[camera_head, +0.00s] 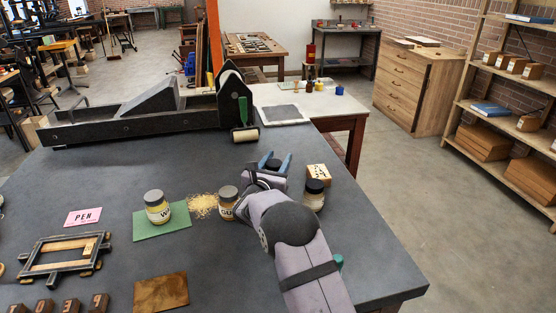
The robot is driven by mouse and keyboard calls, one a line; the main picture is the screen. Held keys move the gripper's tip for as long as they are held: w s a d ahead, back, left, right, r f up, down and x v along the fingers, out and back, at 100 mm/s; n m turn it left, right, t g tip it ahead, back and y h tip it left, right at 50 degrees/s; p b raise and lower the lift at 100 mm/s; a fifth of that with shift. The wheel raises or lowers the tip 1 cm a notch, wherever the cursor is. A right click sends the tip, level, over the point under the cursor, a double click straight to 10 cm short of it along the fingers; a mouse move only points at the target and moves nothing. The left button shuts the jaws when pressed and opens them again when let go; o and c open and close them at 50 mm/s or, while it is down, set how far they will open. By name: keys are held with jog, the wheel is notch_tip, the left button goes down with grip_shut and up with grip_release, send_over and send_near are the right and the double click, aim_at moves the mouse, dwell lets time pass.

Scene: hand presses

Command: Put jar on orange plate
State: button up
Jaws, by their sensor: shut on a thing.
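My gripper (275,161) has blue fingers and is above the middle right of the dark table. It is shut on a dark-topped thing (273,164) that looks like a jar, mostly hidden by the gripper and wrist. A jar with a dark lid (157,207) stands on a green plate (142,231). Another labelled jar (228,204) stands right of it, its right side close to my arm in the picture. A third jar (314,196) stands right of my arm. A brownish-orange plate (160,293) lies flat and bare at the front edge of view.
Yellow crumbs (202,206) lie between the two left jars. A wooden frame (65,258) and a pink PEN card (83,217) lie at left. A long press (150,112) with a roller (245,132) stands along the back. A wooden block (318,173) is right of my gripper.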

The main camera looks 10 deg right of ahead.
aim_at(272, 168)
jog(key=o, duration=1.2)
jog(key=shift+o, duration=0.2)
jog(key=shift+r, duration=0.15)
jog(key=shift+s+a, duration=0.15)
jog(key=shift+s, duration=0.05)
jog(key=v, duration=0.2)
jog(key=shift+s+a+r+b, duration=0.15)
jog(key=shift+s+r+b, duration=0.05)
jog(key=shift+s+b, duration=0.15)
notch_tip(272, 168, up, 5)
jog(key=shift+w+r+b, duration=0.1)
jog(key=shift+b, duration=0.3)
jog(key=shift+r, duration=0.65)
